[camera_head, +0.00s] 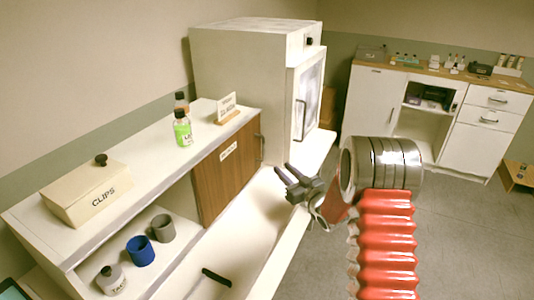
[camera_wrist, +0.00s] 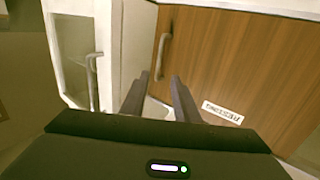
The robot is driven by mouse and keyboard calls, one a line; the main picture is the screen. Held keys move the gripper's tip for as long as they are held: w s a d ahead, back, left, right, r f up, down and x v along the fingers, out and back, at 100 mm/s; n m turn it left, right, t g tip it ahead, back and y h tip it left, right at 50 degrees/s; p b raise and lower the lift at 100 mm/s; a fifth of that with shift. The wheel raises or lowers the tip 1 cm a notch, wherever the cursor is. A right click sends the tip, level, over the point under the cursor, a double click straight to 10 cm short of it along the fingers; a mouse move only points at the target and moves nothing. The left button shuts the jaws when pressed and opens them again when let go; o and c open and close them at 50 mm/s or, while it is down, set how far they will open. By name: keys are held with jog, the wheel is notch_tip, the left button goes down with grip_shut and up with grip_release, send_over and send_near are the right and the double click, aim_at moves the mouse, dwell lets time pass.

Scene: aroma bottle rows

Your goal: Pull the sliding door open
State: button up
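The sliding door (camera_head: 227,172) is a brown wood-grain panel on the front of the low white cabinet, with a white label on it. It covers the cabinet's right part; the left part stands open. A grey upright handle (camera_head: 261,148) sits near the door's right edge. In the wrist view the door (camera_wrist: 235,60) fills the right side, with its handle (camera_wrist: 162,57) at the door's left. My gripper (camera_head: 282,172) is in front of the door, to the right of and below the handle. In the wrist view its two dark fingers (camera_wrist: 160,77) are apart, empty, and point towards the handle.
The open part holds a grey cup (camera_head: 163,228), a blue cup (camera_head: 140,251) and a labelled jar (camera_head: 111,280). A clips box (camera_head: 88,193), bottles (camera_head: 182,129) and a sign (camera_head: 227,108) stand on top. A tall white cabinet (camera_head: 240,80) with a glass door stands beyond.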

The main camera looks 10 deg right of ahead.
jog(key=shift+w, duration=0.1)
jog(key=x, duration=1.3)
jog(key=shift+w, duration=0.25)
grip_shut()
dwell(0.4)
